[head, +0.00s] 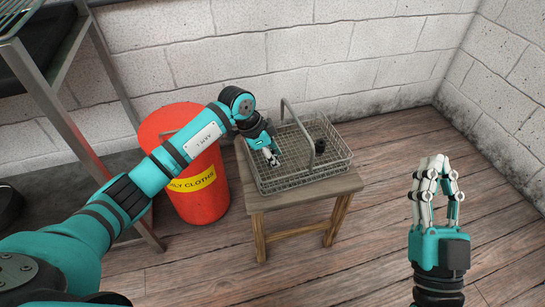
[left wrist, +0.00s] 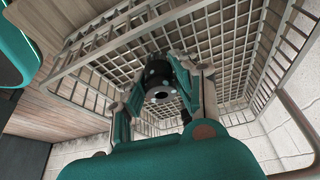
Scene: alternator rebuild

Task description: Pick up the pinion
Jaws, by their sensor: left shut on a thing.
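My left gripper (head: 271,159) reaches down into the left part of a wire basket (head: 345,158). In the left wrist view its fingers (left wrist: 163,76) are shut on a dark, short cylinder with a hole in its end, which I take to be the pinion (left wrist: 157,72). In the head view the held part is mostly hidden by the fingers. I cannot tell whether it touches the basket floor. My right gripper (head: 437,170) points upward over the floor at the right, apart from everything; its finger gap is unclear.
The basket, with a raised handle (head: 284,104), stands on a small wooden stool (head: 258,204). A separate black object (head: 320,146) lies in the basket's right part. A red bin (head: 206,198) stands left of the stool, beside a metal rack (head: 68,125). Floor at right is clear.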

